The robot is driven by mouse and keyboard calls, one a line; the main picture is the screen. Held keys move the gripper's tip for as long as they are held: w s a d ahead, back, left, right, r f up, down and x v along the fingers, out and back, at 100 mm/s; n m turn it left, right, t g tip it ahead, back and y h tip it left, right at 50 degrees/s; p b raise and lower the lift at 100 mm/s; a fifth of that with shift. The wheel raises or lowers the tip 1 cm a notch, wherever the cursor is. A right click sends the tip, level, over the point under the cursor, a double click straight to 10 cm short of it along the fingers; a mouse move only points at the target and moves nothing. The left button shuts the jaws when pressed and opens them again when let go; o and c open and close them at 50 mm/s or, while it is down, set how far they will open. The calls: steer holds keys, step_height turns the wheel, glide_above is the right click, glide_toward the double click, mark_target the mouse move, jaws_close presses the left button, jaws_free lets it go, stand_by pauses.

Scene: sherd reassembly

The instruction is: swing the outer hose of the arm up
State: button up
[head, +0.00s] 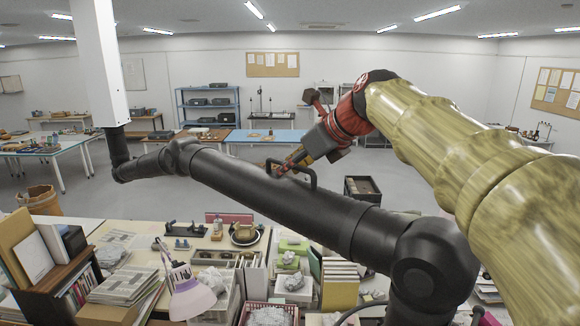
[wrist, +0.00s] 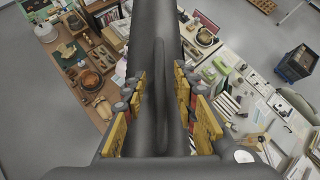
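A black jointed arm hangs from a white post (head: 97,60). Its long thick hose (head: 300,205) slopes down to the right from a joint near the post to a large elbow (head: 430,262) at the lower right. A thin loop handle (head: 312,176) stands on the upper side of the hose. My gripper (head: 281,171) is at this handle, above the hose. In the wrist view, the hose (wrist: 158,30) runs up the middle, and the handle bar (wrist: 160,85) lies between my spread yellow-padded fingers, with gaps visible on both sides. What lies beyond the elbow is mostly hidden.
Below the hose stands a cluttered desk with books, a pink lamp (head: 190,290), a basket (head: 268,312) and a bowl (head: 245,234). Blue shelves (head: 209,103) and tables stand far back. The air above the hose is free, apart from my own arm at the right.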

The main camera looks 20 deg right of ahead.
steer(key=v, duration=1.2)
steer(key=shift+w, duration=0.1)
steer(key=shift+c, duration=0.5)
